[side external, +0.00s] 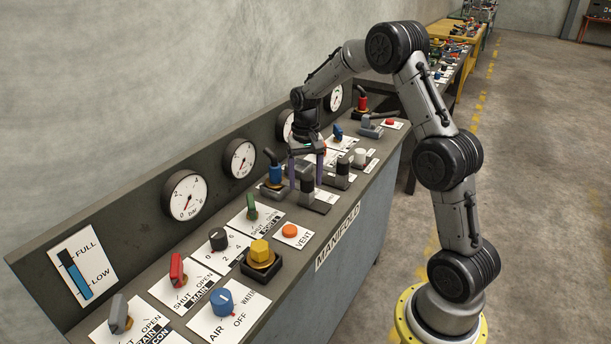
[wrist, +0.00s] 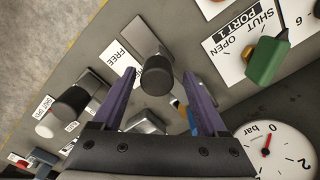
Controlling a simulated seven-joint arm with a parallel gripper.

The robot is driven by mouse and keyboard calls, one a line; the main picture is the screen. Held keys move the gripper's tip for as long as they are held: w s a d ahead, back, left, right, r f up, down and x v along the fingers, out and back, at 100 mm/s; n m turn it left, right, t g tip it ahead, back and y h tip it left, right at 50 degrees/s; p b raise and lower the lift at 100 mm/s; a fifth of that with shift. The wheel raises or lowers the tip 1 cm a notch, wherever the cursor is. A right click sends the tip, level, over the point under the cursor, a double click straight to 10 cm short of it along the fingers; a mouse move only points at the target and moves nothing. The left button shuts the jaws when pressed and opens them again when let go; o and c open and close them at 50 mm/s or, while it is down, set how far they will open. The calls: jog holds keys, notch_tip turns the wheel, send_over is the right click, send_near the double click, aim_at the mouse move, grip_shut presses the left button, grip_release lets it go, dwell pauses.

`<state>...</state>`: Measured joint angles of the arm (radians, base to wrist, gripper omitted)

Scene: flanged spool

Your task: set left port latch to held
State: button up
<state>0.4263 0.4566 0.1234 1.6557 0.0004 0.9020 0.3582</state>
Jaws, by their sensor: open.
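The left port latch (side external: 307,188) shows as a dark upright knob on a grey base, at the near end of a row of latches on the panel. In the wrist view its round dark knob (wrist: 157,76) appears between the fingertips, beside a white label reading FREE (wrist: 118,58). Any other label wording there is hidden. My gripper (side external: 306,182) is open, with its purple fingers pointing down at the latch; they also show in the wrist view (wrist: 159,73). I cannot tell whether either finger touches the knob.
A second dark-knobbed latch (side external: 342,170) and a white-knobbed one (side external: 360,158) stand close by. A blue valve with a black lever (side external: 275,172) is close behind the fingers. A green handle (side external: 252,210) and gauges (side external: 187,195) are also near. The floor is clear.

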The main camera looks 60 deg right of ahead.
notch_tip(320, 180, up, 14)
dwell(0.6)
jog(key=s+a+r+n+t, duration=0.3)
jog(key=s+a+r, duration=0.65)
jog(key=a, duration=0.35)
jog(key=s+a+f+n+t, duration=0.1)
jog(key=s+a+f+n, duration=0.2)
jog(key=s, duration=0.4)
jog(key=s+a+f+n+t, duration=0.1)
jog(key=s+a+f+n, duration=0.1)
jog(key=s+f, duration=0.4)
jog(key=shift+s+a+n+t, duration=0.3)
jog(key=shift+s+a+n, duration=0.15)
jog(key=shift+s, duration=0.75)
